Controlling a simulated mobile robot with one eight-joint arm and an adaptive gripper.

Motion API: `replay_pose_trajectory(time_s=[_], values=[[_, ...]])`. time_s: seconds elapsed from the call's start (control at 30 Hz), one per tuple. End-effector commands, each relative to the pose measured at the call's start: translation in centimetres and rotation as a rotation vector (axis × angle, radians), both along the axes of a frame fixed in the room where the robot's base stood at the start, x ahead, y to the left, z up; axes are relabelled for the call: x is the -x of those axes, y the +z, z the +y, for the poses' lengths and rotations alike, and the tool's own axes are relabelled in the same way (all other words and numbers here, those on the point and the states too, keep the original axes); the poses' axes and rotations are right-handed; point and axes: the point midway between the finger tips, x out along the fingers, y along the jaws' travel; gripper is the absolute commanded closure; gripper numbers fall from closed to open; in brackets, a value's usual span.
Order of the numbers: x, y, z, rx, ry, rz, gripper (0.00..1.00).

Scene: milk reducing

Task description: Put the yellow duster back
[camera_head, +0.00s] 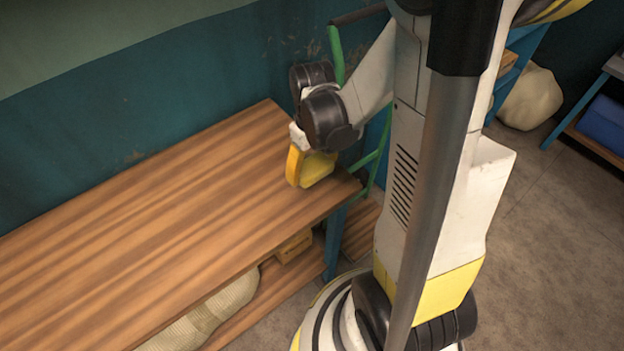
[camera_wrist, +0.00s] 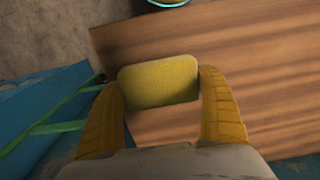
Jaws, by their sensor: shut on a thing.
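The yellow duster (camera_wrist: 158,82) is a block with rounded corners, held between the two yellow fingers of my gripper (camera_wrist: 162,88) in the wrist view. In the head view my gripper (camera_head: 312,168) is at the right end of the wooden table (camera_head: 150,215), and yellow shows at its fingers. The fingers and the arm partly hide the duster there. I cannot tell whether the duster touches the tabletop or hangs just above it.
The tabletop is bare to the left. A green metal frame (camera_head: 378,158) stands close behind my gripper. A pale sack (camera_head: 213,308) and a small yellowish box (camera_head: 294,246) lie on the shelf below. A teal wall (camera_head: 160,90) runs behind the table.

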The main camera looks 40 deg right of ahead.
Motion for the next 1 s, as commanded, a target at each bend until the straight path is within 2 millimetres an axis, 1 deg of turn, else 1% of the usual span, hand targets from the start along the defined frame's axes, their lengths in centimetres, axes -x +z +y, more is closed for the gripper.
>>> replay_pose_trajectory(time_s=[0.13,0.3,0.37,0.4,0.57,0.6,0.63,0.67,0.87,0.97,1.0], values=[[-0.1,-1.4,0.1,0.0,0.0,0.0,0.46],[-0.1,-4.1,0.1,0.0,0.0,0.0,0.46],[-0.1,-4.2,0.0,0.0,0.0,0.0,0.46],[-0.1,-4.1,0.0,0.0,0.0,0.0,0.51],[0.0,-4.0,0.0,0.0,0.0,0.0,0.52],[0.0,-4.1,0.0,0.0,0.0,0.0,0.11],[0.0,-4.0,0.0,0.0,0.0,0.0,0.02],[0.0,-4.0,0.0,0.0,0.0,0.0,0.0],[-0.1,-4.0,0.0,0.0,0.0,0.0,0.0],[0.0,-3.4,0.0,0.0,0.0,0.0,0.0],[0.0,-2.8,0.0,0.0,0.0,0.0,0.0]])
